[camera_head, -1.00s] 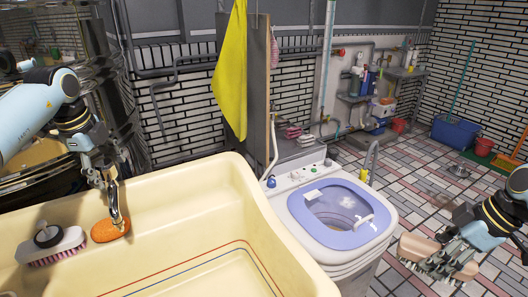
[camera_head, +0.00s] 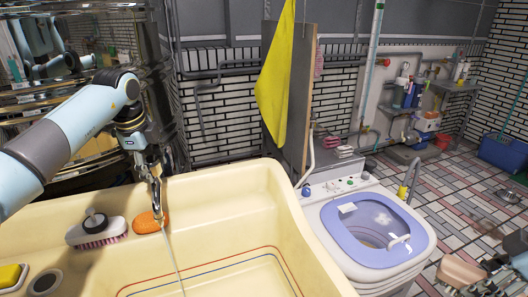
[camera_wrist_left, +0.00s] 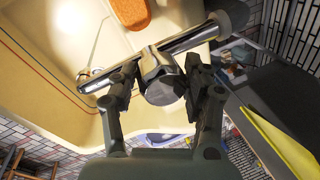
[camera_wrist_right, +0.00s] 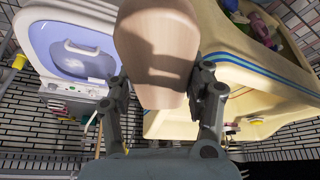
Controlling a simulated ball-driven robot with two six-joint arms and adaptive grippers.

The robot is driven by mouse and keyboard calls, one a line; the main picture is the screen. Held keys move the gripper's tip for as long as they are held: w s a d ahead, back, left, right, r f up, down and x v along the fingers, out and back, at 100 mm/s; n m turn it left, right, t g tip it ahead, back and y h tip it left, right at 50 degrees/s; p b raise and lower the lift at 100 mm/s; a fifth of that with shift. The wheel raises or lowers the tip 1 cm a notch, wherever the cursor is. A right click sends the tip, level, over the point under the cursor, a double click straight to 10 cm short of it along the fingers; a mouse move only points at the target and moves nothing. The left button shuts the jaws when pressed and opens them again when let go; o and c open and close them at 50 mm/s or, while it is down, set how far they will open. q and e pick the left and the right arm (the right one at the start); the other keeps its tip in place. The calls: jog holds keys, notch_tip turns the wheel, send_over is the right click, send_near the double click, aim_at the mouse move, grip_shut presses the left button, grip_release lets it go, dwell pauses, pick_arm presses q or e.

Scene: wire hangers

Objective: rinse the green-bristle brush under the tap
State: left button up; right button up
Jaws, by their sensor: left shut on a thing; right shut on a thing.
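My left gripper (camera_head: 155,180) is shut on the chrome tap (camera_wrist_left: 180,42) at the back of the cream sink (camera_head: 225,190). A thin stream of water (camera_head: 175,258) runs from the tap into the sink. My right gripper (camera_head: 500,270) is shut on a brush with a pale wooden back (camera_head: 460,272), held at the lower right, well away from the tap. The wooden back (camera_wrist_right: 157,45) fills the middle of the right wrist view, and its bristles are hidden there. I cannot make out the bristle colour now.
A brush with a white body and pink bristles (camera_head: 97,232) and an orange sponge (camera_head: 147,223) lie on the sink ledge. A yellow sponge (camera_head: 10,275) is at far left. A washing machine (camera_head: 375,235) stands between the sink and the held brush. A yellow cloth (camera_head: 275,85) hangs behind.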

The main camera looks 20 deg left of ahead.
pick_arm(q)
jog(key=shift+n, duration=0.7)
pick_arm(e)
jog(key=shift+r, duration=0.4)
pick_arm(q)
jog(key=o, duration=0.9)
pick_arm(e)
jog(key=shift+w, duration=0.1)
pick_arm(q)
jog(key=shift+o, duration=0.2)
